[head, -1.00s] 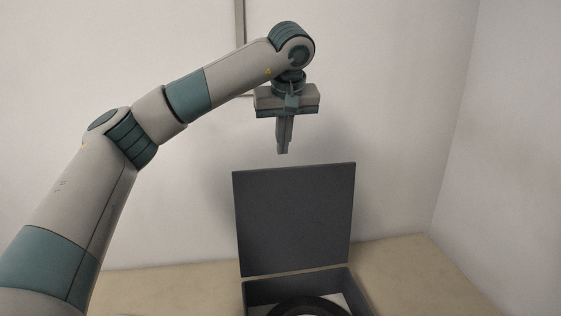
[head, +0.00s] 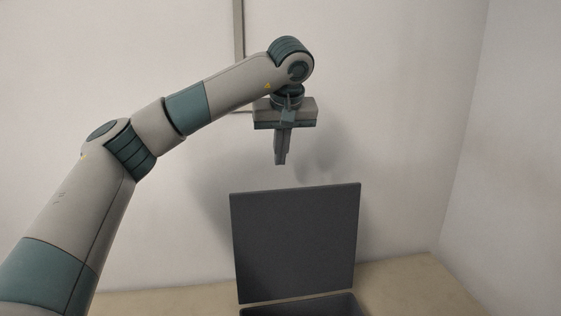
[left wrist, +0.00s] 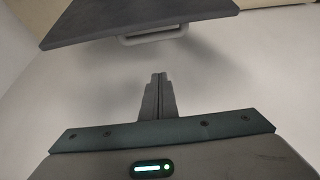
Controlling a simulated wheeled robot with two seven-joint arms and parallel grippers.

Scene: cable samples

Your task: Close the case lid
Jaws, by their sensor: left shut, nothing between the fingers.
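The dark grey case lid (head: 296,242) stands open, about upright, in the head view. The case body (head: 300,306) shows only as a strip at the bottom edge; its inside is out of view. My left gripper (head: 280,162) points down above the lid's top edge, shut and empty, apart from the lid in the picture. In the left wrist view the shut fingers (left wrist: 157,78) point toward the lid (left wrist: 130,18), which has a light handle (left wrist: 150,37) along its edge. My right gripper is in neither view.
The case stands on a beige tabletop (head: 420,285), clear to its right. A white wall (head: 400,120) rises behind, with another wall at the right. A grey vertical strip (head: 239,40) runs up the back wall.

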